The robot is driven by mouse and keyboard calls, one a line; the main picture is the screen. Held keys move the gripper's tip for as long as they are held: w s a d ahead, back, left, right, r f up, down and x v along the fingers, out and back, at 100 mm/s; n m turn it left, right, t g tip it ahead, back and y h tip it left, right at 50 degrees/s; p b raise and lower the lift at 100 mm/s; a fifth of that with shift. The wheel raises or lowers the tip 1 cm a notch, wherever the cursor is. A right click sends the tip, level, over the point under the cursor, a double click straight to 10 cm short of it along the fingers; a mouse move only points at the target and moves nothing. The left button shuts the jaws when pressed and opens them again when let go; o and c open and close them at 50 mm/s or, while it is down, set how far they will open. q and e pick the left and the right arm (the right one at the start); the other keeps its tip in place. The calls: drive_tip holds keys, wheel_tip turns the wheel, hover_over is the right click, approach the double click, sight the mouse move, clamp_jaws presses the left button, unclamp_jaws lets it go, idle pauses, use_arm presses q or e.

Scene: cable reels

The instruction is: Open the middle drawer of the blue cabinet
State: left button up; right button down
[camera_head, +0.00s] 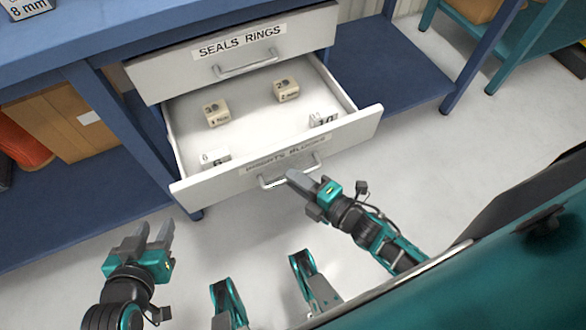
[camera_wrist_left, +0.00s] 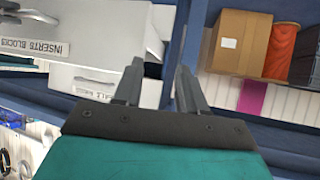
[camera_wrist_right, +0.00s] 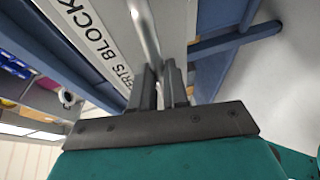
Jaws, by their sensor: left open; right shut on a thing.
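The blue cabinet (camera_head: 105,92) has two white drawers in the head view. The upper drawer (camera_head: 160,75), labelled SEALS RINGS, is shut. The drawer under it (camera_head: 205,184), labelled INSERTS BLOCKS, is pulled far out and shows its inside. Its bar handle (camera_head: 316,161) is on the front panel. My right gripper (camera_head: 294,178) is shut on this handle; the right wrist view shows the bar (camera_wrist_right: 146,35) running in between the fingers. My left gripper (camera_head: 155,232) is open and empty, left of the drawer front. I cannot see whether another drawer lies below.
Several small numbered blocks lie in the open drawer, such as a beige one (camera_head: 217,114) and another beige one (camera_head: 286,90). A cardboard box (camera_head: 75,125) stands on the lower shelf at the left. Pale floor (camera_head: 420,150) is clear right of the drawer.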

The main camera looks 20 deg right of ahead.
idle(0.3)
drive_tip(key=c, duration=1.1)
unclamp_jaws()
drive_tip(key=shift+s, duration=0.15)
drive_tip(key=p+v, duration=0.1)
drive_tip(key=v, duration=1.1)
drive_tip(key=shift+s+d+r+p, duration=0.15)
drive_tip(key=shift+s+d+p, duration=0.05)
drive_tip(key=shift+s+p, duration=0.15)
